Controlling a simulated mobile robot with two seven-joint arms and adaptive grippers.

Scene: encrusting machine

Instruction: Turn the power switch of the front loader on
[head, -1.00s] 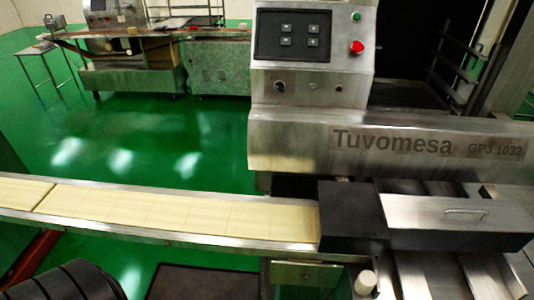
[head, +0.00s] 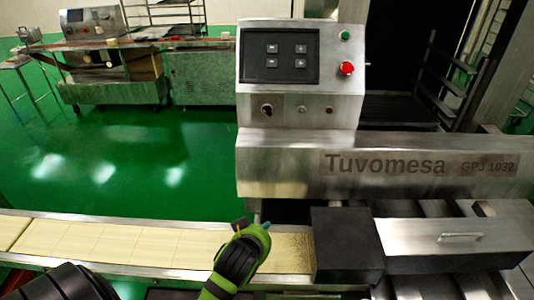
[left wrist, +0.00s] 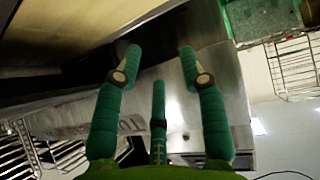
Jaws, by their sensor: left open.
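The machine's control box (head: 300,75) stands upright behind the conveyor. A small dark rotary switch (head: 267,110) is at the lower left of its front panel; its exact setting is too small to tell. A green button (head: 344,36) and a red button (head: 346,68) are at the panel's right. My left gripper (head: 254,227) is over the conveyor, below and in front of the switch and well apart from it. In the left wrist view my left gripper (left wrist: 160,52) is open, with nothing between its fingers. The switch cannot be made out there. My right gripper is not in view.
The cream conveyor belt (head: 130,240) runs in from the left. A dark block (head: 345,243) and a steel cover with a handle (head: 450,232) lie to its right. The steel housing marked Tuvomesa (head: 385,165) juts out below the control box. Open green floor (head: 120,155) lies behind the belt.

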